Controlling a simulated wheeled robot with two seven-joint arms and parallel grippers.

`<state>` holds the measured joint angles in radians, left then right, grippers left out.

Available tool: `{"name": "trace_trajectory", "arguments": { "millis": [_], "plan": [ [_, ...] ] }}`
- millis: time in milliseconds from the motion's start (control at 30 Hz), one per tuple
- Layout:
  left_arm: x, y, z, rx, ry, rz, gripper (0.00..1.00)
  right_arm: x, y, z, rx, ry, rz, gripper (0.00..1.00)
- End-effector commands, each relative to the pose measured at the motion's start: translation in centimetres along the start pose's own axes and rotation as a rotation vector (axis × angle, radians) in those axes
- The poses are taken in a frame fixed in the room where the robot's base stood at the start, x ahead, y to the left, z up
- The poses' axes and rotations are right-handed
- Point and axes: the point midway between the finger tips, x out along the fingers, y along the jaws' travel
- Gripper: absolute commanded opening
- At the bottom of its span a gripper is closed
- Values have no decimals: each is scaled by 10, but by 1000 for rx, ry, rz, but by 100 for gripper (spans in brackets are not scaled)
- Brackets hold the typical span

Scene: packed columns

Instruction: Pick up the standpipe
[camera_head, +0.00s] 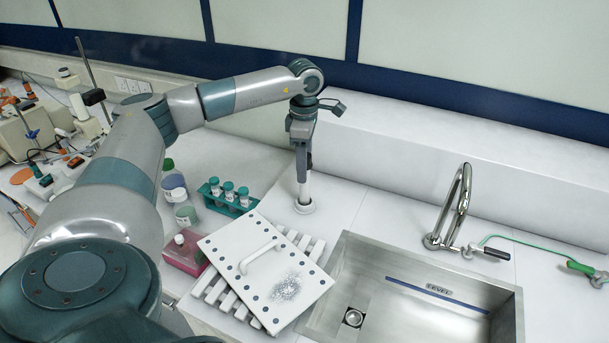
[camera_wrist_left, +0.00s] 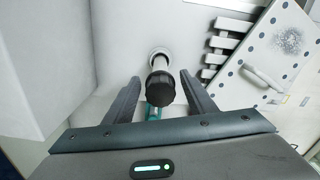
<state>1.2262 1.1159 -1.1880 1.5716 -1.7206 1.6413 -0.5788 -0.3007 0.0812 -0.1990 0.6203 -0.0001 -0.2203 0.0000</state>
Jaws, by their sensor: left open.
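The standpipe (camera_head: 304,191) is a white upright tube on a round base, standing on the counter left of the sink. In the left wrist view the standpipe (camera_wrist_left: 160,88) shows its black top end between my two fingers. My left gripper (camera_head: 303,166) points down over the upper part of the tube. In the left wrist view the left gripper (camera_wrist_left: 157,82) is open, with a gap on each side of the pipe. The pipe's upper end is hidden by the gripper in the head view. My right gripper is not in view.
A steel sink (camera_head: 420,300) with a faucet (camera_head: 455,210) lies to the right. A white perforated plate (camera_head: 255,265) rests on a slatted rack in front. A teal tube rack (camera_head: 228,198) stands left of the pipe. A white ledge (camera_head: 420,150) runs behind.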

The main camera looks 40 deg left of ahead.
Motion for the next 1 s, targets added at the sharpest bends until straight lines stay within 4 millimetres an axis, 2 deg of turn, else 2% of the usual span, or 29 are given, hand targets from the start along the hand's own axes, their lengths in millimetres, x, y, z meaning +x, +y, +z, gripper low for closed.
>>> {"name": "trace_trajectory", "arguments": {
  "millis": [33,200,667,833,1000],
  "plan": [
    [4,-1,0,1,1,-3,51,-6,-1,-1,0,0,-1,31],
    [17,-1,0,1,0,-1,51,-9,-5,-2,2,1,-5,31],
    [18,0,0,1,-1,0,51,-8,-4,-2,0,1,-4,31],
    [17,0,0,1,-1,0,10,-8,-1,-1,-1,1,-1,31],
    [17,0,1,1,-1,0,10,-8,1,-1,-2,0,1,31]
  ]
}}
